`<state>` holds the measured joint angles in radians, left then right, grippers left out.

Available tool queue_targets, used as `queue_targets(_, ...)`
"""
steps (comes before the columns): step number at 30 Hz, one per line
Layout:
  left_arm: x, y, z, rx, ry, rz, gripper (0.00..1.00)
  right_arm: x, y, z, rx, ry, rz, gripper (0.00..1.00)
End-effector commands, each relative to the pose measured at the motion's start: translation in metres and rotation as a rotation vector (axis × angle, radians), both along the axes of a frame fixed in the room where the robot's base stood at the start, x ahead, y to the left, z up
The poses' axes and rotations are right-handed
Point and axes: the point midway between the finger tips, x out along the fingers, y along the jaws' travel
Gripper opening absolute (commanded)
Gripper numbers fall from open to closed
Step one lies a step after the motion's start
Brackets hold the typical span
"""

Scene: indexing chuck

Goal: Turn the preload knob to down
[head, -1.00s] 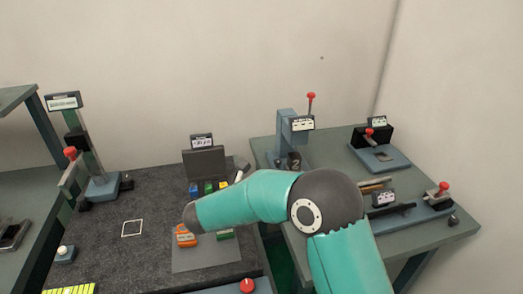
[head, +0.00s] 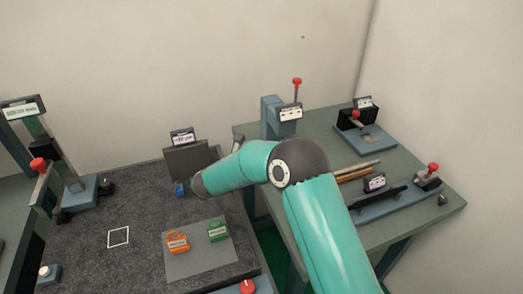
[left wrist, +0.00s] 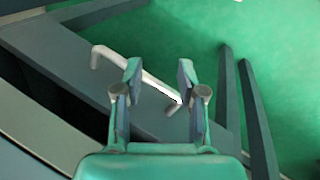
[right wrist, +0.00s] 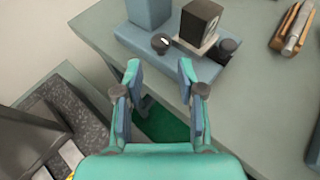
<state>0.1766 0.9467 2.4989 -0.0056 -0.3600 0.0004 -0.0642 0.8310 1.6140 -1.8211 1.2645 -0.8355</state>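A small black knob with a white mark (right wrist: 162,43) sits on the blue base of the lever press, at the near edge of the right table. A second dark knob (right wrist: 228,45) sits to its right, past a black block (right wrist: 201,22). I cannot tell which is the preload knob; my right arm hides both in the head view. My right gripper (right wrist: 160,75) is open and empty, its fingertips short of the base. My left gripper (left wrist: 157,75) is open, with a white bar handle (left wrist: 135,72) beyond its fingers; I cannot tell the distance between them.
The blue press (head: 278,118) has a red-topped lever (head: 297,90). A dark gap separates the right table (head: 330,128) from the dark mat (head: 85,225). Orange (head: 177,242) and green (head: 217,231) pieces lie on a grey plate (head: 200,262).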

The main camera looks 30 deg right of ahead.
Motion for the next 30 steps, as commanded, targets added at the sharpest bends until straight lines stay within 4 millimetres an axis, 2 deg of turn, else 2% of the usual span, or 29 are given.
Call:
queue_targets(1,0.0,0.0,0.006,0.0,0.0,0.0,0.4,0.004,-0.01,-0.003,0.0,0.002,-0.004,0.39)
queue_targets(6,0.0,0.0,0.014,0.0,0.0,0.0,0.4,0.018,-0.036,-0.015,-0.001,0.001,-0.003,0.39)
queue_targets(12,0.0,0.0,0.019,0.0,0.0,0.0,0.4,0.028,-0.054,-0.025,-0.001,0.001,-0.001,0.39)
queue_targets(24,0.0,0.0,0.019,0.0,0.0,0.0,0.4,0.032,-0.059,-0.028,0.0,0.0,0.001,0.39)
queue_targets(30,0.0,0.0,0.019,0.0,0.0,0.0,0.4,0.032,-0.059,-0.028,0.0,-0.001,0.002,0.06)
